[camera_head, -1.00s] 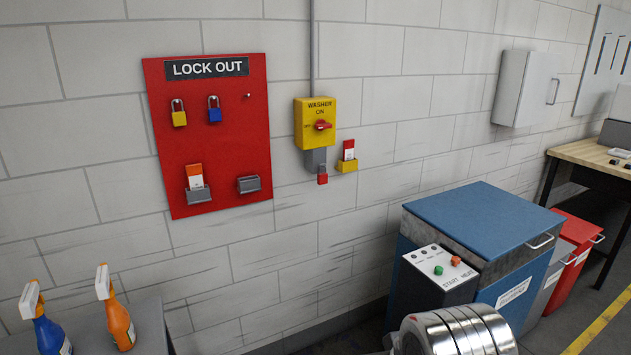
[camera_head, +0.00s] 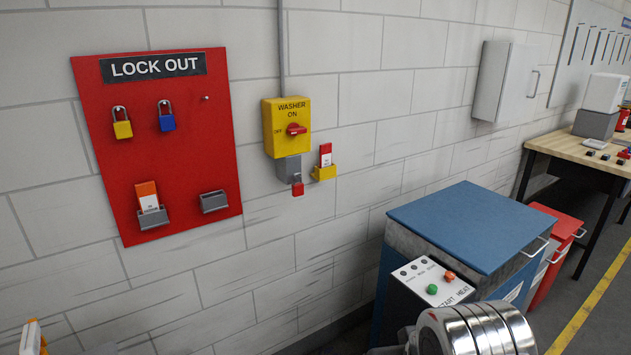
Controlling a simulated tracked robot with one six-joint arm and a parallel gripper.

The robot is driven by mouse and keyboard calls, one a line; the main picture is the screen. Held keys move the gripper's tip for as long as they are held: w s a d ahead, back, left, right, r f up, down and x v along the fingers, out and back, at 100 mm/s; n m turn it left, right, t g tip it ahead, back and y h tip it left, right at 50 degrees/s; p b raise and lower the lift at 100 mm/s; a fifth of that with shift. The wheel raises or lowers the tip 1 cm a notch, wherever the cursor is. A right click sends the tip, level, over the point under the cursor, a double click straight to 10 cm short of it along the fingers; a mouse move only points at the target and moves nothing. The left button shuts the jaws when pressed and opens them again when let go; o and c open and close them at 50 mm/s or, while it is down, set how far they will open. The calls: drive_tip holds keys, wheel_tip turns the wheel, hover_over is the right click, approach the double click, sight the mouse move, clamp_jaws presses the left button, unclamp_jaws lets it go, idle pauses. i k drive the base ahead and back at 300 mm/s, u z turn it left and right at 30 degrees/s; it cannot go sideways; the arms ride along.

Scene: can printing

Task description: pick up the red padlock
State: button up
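The small red padlock (camera_head: 298,189) hangs at the lower right of the grey part under the yellow washer switch box (camera_head: 287,128) on the wall. The switch has a red handle. My arm's silver ringed part shows at the bottom right, in front of the blue washer. My gripper's fingers are not in view. The silver part is well below and to the right of the padlock, apart from it.
A red lock out board (camera_head: 158,148) holds a yellow padlock (camera_head: 122,129) and a blue padlock (camera_head: 167,123). A yellow tag holder (camera_head: 324,173) is right of the red padlock. The blue washer (camera_head: 470,222) stands below right. A wooden table (camera_head: 560,150) is at far right.

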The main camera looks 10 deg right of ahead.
sight(297, 188)
drive_tip(key=i, duration=0.8)
drive_tip(key=u, duration=0.7)
drive_tip(key=i, duration=0.5)
drive_tip(key=u, duration=0.3)
